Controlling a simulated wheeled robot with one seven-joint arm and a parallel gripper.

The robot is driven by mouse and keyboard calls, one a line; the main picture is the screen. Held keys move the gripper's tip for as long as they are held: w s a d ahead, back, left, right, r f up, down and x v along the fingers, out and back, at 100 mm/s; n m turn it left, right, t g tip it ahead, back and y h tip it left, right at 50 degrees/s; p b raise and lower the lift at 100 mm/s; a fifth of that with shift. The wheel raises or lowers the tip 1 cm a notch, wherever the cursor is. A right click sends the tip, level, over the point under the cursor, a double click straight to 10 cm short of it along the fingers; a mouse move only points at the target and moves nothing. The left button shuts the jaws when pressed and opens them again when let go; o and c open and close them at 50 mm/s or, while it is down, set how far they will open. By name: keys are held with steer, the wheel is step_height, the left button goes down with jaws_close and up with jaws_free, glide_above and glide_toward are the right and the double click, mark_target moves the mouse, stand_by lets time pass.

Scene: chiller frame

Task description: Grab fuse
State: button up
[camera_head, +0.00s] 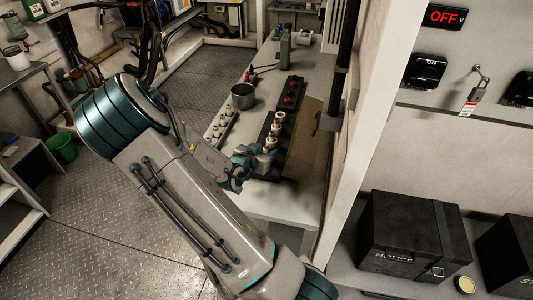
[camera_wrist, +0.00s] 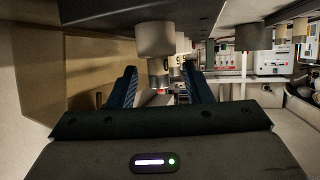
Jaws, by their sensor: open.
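Pale cylindrical fuses stand in a row on a long dark holder (camera_head: 266,167) on the bench; one fuse (camera_head: 280,117) shows clearly in the head view. My gripper (camera_head: 262,160) is at the near end of this row, its fingers partly hidden. The wrist view looks upside down, with the holder along the top. There my gripper (camera_wrist: 159,88) is open, one dark blue finger on each side. The nearest fuse (camera_wrist: 157,40) points down from the holder, its narrower end between the fingers in the picture. Whether the fingers touch it, I cannot tell.
Several more pale fuses (camera_head: 220,126) line the bench's left edge. A metal pot (camera_head: 243,96) stands behind them, and a green bottle (camera_head: 285,48) farther back. A white post (camera_head: 362,120) rises right of the bench. A black case (camera_head: 413,235) stands at the right.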

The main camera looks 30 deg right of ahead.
mark_target(265, 151)
steer(key=shift+x, duration=1.65)
steer(key=shift+s, duration=0.1)
jaws_close()
steer(key=shift+r, duration=0.1)
